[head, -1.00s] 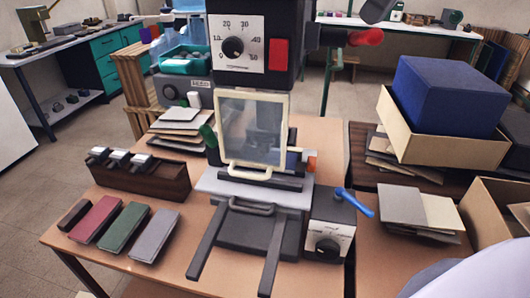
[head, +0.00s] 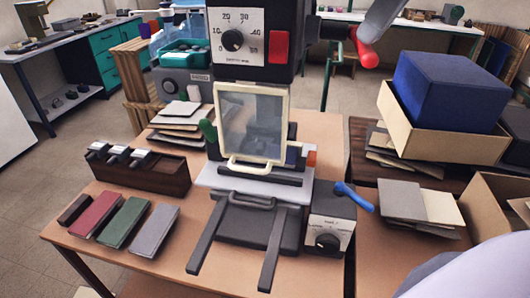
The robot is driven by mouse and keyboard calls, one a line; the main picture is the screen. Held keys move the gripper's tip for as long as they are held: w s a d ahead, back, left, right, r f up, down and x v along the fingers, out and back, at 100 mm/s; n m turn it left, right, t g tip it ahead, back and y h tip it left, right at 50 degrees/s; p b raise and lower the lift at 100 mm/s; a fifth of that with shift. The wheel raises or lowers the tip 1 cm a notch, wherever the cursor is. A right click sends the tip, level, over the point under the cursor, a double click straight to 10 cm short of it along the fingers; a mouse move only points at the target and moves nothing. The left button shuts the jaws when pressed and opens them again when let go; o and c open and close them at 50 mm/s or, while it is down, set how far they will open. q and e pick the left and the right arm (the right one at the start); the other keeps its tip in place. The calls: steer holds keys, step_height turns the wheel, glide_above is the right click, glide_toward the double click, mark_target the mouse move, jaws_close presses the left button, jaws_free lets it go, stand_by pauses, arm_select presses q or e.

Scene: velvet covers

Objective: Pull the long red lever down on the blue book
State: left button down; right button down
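The red lever grip (head: 367,55) shows at the top right of the press (head: 250,75). It tilts downward, and its link to the press is partly out of frame. My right gripper (head: 376,28) is at the grip from above and appears to touch it; its fingers are too cropped and edge-on to tell whether they are open or shut. Behind the pale-framed clear guard (head: 252,122), a dark blue piece (head: 292,154) shows on the press bed; I cannot tell whether it is the blue book. My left gripper is not in view.
Red (head: 95,214), green (head: 125,222) and grey (head: 154,231) books lie at the left of the table. A control box (head: 329,228) with a blue handle (head: 353,196) stands right of the press. A large blue block sits in an open box (head: 440,135) at right.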

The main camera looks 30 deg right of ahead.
steer(key=shift+f, duration=1.35)
steer(key=shift+f, duration=0.15)
steer(key=shift+w+d+f, duration=0.1)
steer(key=shift+w+f, duration=0.05)
steer(key=shift+f, duration=1.25)
steer(key=f, duration=0.2)
steer(key=f+p, duration=0.1)
steer(key=shift+w+d, duration=0.25)
